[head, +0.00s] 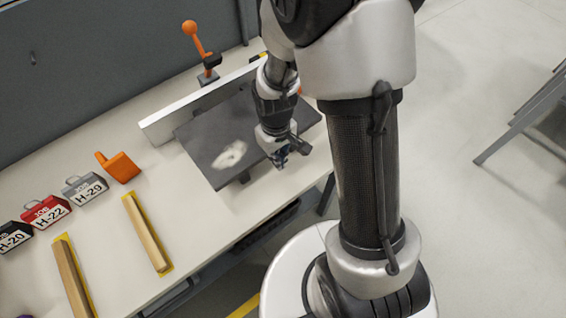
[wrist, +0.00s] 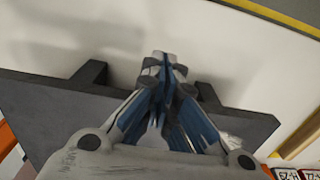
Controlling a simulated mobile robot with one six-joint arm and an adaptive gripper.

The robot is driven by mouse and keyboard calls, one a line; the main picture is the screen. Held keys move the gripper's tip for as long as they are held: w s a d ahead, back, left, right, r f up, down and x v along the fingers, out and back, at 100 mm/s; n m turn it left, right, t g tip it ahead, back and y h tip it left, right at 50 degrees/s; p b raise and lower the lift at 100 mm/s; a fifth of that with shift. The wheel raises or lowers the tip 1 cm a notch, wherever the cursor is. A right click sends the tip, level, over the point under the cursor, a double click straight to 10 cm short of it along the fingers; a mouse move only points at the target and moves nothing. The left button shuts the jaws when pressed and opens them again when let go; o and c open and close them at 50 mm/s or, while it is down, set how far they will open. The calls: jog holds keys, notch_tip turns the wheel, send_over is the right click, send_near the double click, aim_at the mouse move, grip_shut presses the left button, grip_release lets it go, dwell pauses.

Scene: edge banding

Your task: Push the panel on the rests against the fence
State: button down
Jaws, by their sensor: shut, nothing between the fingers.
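The dark grey panel (head: 208,150) lies flat on the rests, with a pale patch on its top. It also shows in the wrist view (wrist: 45,112). Two dark rest ends (wrist: 88,76) stick out past its near edge. The long pale fence (head: 185,112) runs behind the panel; I cannot tell whether they touch. My gripper (head: 281,158) is shut and empty at the panel's near edge, towards its right part. In the wrist view its fingertips (wrist: 165,68) lie past that edge, between the two rest ends. Contact with the edge is unclear. My arm hides part of the panel and fence.
An orange-handled clamp (head: 195,48) stands behind the fence. An orange block (head: 118,167) sits left of the panel, near labelled weights (head: 84,188). Two wooden strips (head: 146,233) lie on yellow marks to the front left. The bench top before the panel is clear.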

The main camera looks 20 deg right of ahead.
jog(key=shift+w, duration=0.25)
jog(key=w, duration=0.1)
jog(key=w+a, duration=0.1)
jog(key=w, duration=0.2)
jog(key=shift+w+a+p, duration=0.35)
jog(key=shift+w, duration=0.05)
jog(key=shift+w+r, duration=0.1)
jog(key=shift+w, duration=0.1)
